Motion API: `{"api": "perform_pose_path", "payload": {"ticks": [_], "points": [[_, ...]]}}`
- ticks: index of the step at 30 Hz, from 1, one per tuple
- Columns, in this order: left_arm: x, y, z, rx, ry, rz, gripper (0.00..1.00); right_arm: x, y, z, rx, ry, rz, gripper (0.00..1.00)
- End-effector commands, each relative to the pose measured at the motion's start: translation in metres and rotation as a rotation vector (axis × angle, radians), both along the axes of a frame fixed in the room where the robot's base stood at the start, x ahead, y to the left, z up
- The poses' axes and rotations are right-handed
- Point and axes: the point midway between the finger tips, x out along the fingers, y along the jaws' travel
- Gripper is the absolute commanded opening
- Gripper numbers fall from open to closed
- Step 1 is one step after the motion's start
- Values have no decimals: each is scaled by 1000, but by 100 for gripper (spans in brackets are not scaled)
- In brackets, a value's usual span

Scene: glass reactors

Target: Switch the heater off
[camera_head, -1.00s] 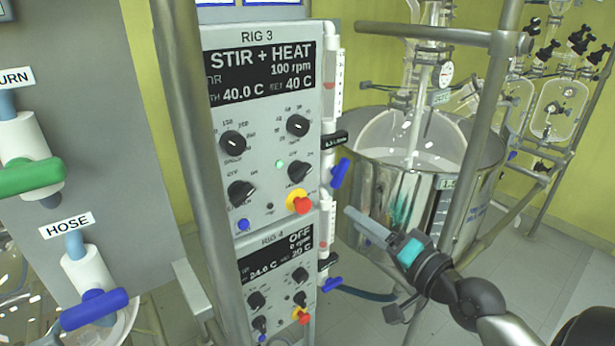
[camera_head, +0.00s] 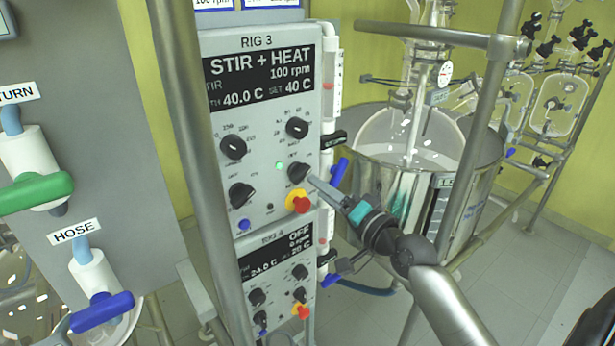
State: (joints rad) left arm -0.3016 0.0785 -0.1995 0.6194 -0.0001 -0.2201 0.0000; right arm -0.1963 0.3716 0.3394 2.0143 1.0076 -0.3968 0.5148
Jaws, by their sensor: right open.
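The Rig 3 control panel (camera_head: 262,213) stands upright left of centre. Its display (camera_head: 262,75) reads STIR + HEAT, 100 rpm, 40.0 C, set 40 C. Several black knobs sit below it: upper left (camera_head: 233,147), upper right (camera_head: 297,128), lower left (camera_head: 241,195) and lower right (camera_head: 298,172). A green lamp (camera_head: 279,166) is lit left of the lower right knob. My right gripper (camera_head: 315,182) is open, with its fingertips right beside the lower right knob; I cannot tell whether they touch it. My left gripper is not in view.
A red button on a yellow base (camera_head: 299,203) sits just below the fingertips. The Rig 4 panel (camera_head: 275,282) below reads OFF. A metal post (camera_head: 197,150) stands left, and a steel vessel (camera_head: 415,190) stands right.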

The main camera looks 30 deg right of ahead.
Motion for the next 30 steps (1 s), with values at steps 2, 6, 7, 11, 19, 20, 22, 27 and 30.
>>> {"api": "perform_pose_path", "payload": {"ticks": [2, 6, 7, 11, 19, 20, 22, 27, 30], "points": [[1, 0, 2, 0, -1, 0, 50, 12, 1, 1, 2, -1, 0, 51], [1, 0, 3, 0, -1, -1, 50, 31, 3, 1, 1, -1, 0, 51], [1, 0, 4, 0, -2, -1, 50, 34, 3, 1, 1, -1, 0, 51], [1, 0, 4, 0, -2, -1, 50, 46, 3, 0, 1, 0, 0, 51], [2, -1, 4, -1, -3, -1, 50, 54, 5, 0, 0, 1, 0, 51], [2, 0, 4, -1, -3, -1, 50, 55, 5, 0, 0, 1, 0, 51], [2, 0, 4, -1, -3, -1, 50, 54, 5, 0, 0, 1, 0, 51], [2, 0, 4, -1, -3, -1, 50, 54, 4, 0, 0, 1, 0, 43], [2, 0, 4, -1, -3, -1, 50, 54, 4, 0, 0, 1, 0, 32]]}}
